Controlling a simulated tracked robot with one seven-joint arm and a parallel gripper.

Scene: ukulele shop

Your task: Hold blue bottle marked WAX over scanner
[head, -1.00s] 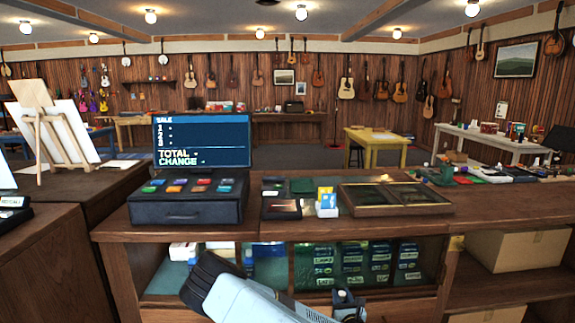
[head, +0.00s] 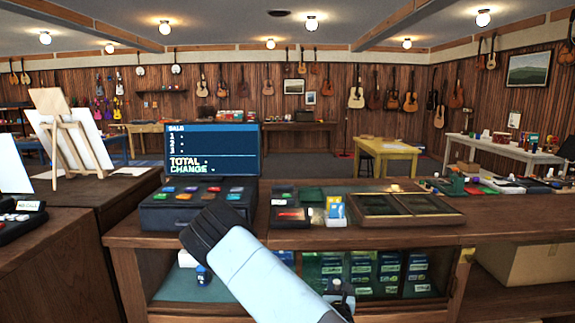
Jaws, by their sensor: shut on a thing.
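My light blue arm reaches up from the bottom edge in the head view, ending in a dark section in front of the counter. No gripper fingers show, so I cannot see what they hold. A small blue bottle-like thing (head: 203,276) shows just below the dark section, at the open shelf under the counter. Its marking is too small to read, and I cannot tell whether it stands on the shelf. A flat black device with a red-lit window (head: 290,215), perhaps the scanner, lies on the counter right of the cash register.
The cash register (head: 197,208) with its blue screen (head: 212,150) stands on the counter (head: 400,237). A white card holder (head: 335,212) and a dark framed display case (head: 407,204) stand further right. An easel (head: 65,140) is at left.

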